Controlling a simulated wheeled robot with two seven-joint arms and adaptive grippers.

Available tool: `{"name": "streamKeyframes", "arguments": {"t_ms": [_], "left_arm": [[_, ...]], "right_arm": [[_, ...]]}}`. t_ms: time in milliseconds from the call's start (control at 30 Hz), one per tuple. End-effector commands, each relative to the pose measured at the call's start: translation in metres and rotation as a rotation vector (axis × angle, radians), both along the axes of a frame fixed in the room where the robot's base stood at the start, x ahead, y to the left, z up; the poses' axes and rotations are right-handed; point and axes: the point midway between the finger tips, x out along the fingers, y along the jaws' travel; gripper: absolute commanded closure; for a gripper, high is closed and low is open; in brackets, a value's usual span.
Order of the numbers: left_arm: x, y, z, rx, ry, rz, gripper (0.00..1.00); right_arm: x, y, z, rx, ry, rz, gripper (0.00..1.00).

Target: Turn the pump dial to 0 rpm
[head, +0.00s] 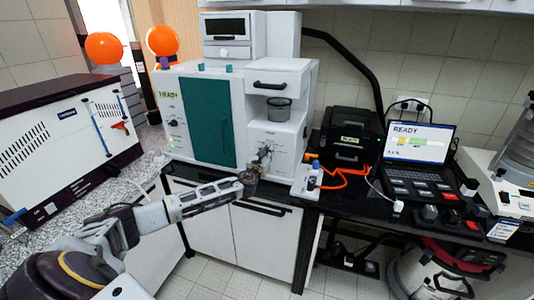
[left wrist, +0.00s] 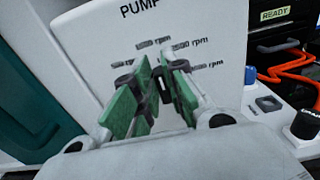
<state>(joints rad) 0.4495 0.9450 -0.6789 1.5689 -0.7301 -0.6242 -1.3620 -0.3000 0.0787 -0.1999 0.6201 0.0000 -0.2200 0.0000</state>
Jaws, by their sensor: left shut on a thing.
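The pump panel (left wrist: 110,38) is white, marked PUMP with several rpm labels in an arc, and fills the middle of the left wrist view. The pump dial (left wrist: 162,84) is small and dark, mostly hidden between the fingers. My left gripper (left wrist: 160,95) has green pads, one on each side of the dial, and is shut on it. Which label the dial points to cannot be read. In the head view my left gripper (head: 260,165) reaches the lower right front of the white machine (head: 285,140). My right gripper is not in view.
A black case (head: 350,140) and a laptop (head: 420,142) reading READY stand right of the machine.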

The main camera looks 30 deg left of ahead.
Motion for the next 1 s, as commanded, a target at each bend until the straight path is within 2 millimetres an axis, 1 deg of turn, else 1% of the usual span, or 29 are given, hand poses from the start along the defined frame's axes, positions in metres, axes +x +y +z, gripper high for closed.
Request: {"name": "streamKeyframes", "arguments": {"t_ms": [267, 467, 667, 1000], "left_arm": [[0.0, 0.001, -0.001, -0.026, -0.006, 0.0, 1.0], [-0.001, 0.002, -0.002, -0.1, -0.024, 0.0, 1.0], [-0.001, 0.004, -0.003, -0.23, -0.055, 0.0, 1.0], [-0.002, 0.01, -0.006, -0.533, -0.128, 0.001, 1.0]], "right_arm": [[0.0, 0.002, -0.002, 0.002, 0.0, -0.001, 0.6], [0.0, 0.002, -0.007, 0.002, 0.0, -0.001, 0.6], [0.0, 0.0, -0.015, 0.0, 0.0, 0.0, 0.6], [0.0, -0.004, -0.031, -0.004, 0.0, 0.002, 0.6]]}}
